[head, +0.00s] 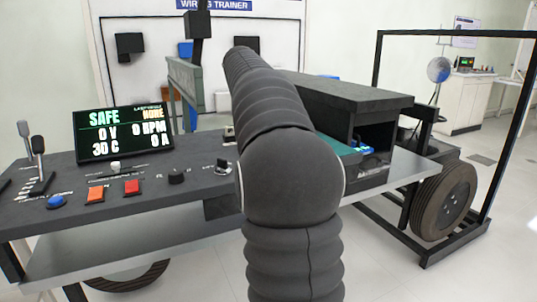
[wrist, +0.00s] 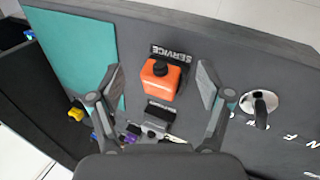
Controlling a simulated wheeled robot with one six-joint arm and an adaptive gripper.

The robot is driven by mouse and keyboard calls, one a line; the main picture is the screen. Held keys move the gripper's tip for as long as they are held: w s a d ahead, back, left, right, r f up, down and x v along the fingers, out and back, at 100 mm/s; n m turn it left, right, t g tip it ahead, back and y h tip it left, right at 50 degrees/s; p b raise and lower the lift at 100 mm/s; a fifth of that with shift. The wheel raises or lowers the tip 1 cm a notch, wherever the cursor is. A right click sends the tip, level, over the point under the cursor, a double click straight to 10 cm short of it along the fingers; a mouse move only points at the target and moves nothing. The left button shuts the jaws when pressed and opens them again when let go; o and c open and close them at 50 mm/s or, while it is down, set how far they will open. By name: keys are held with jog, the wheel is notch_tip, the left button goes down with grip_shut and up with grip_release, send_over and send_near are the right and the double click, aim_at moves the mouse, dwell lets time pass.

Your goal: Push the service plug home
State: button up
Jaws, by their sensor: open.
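The orange service plug (wrist: 160,78), with a dark round spot on its top, stands on the dark grey panel (wrist: 195,45) in the wrist view, beside a black SERVICE label (wrist: 172,52). My gripper (wrist: 160,82) is open, with one finger to the left of the plug and one to the right. Gaps show between the plug and both fingers. I cannot tell how deep the plug sits. In the head view my own arm covers the plug and the gripper.
A rotary key switch (wrist: 260,103) lies right of the right finger. A teal mat (wrist: 75,50) lies to the left. The head view shows a display (head: 125,133) reading SAFE, 0 V, and a console (head: 75,188) with levers and buttons. A wheel (head: 443,200) stands at right.

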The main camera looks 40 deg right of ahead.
jog(key=shift+x, duration=1.2)
jog(key=c, duration=1.4)
jog(key=shift+o, duration=0.2)
jog(key=shift+r, duration=0.15)
